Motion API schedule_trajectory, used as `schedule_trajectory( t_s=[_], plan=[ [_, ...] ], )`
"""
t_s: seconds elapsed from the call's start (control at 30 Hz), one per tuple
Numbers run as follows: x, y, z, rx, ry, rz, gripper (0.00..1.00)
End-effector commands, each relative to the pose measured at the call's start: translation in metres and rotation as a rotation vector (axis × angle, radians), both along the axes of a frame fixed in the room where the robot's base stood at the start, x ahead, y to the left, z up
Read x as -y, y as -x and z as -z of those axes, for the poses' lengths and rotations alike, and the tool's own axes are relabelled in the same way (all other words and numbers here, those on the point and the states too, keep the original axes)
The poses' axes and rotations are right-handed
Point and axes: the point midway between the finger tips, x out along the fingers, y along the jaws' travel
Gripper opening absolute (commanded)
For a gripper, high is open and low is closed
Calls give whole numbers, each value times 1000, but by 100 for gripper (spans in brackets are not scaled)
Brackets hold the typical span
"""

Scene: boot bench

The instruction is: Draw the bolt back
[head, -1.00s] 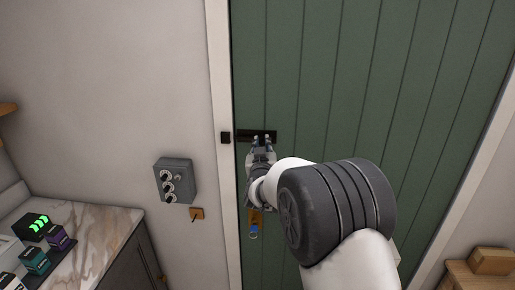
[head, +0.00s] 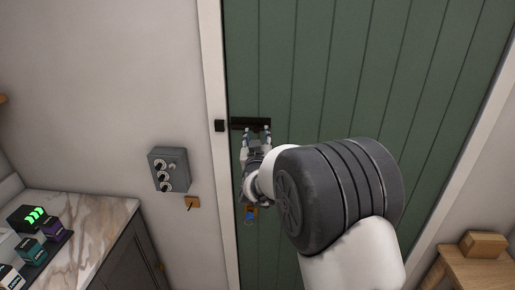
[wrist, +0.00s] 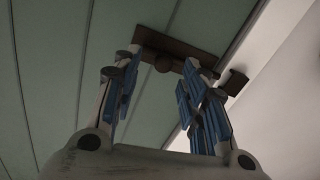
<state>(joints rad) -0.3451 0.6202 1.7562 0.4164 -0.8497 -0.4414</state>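The bolt (head: 250,123) is a dark bar on the green door, near its left edge. A small dark keeper block (head: 219,125) sits on the white frame to its left. In the wrist view the bolt (wrist: 185,50) crosses behind the fingertips, with a round dark knob (wrist: 163,63) on it and the keeper (wrist: 236,82) at right. My gripper (head: 257,131) is at the bolt's lower side. Its blue-padded fingers (wrist: 160,68) are apart, with the knob showing in the gap between them and no visible grip.
A grey switch box (head: 169,170) and a small orange-brown plate (head: 192,203) are on the wall left of the door. An orange and blue item (head: 250,213) shows below my gripper. A marble counter (head: 95,215) stands at left, a wooden box (head: 483,244) at right.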

Motion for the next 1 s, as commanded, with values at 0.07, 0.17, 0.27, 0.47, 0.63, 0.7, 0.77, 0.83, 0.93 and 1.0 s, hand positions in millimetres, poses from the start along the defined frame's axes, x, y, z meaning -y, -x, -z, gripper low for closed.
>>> schedule_trajectory(
  t_s=[0.07,0.17,0.27,0.47,0.63,0.7,0.77,0.83,0.93,1.0],
  plan=[
    [-1,19,-1,-1,0,-2,40],
    [1,41,-1,1,0,-1,40],
    [1,60,-1,0,1,-2,40],
    [3,85,0,0,0,0,40],
    [3,90,0,1,-1,1,40],
    [3,90,0,1,-1,1,40],
    [3,90,0,1,-1,1,40],
    [3,90,0,1,-1,1,40],
    [5,91,-1,-9,-5,-3,40],
    [10,95,-5,-36,-16,-13,40]
  ],
)
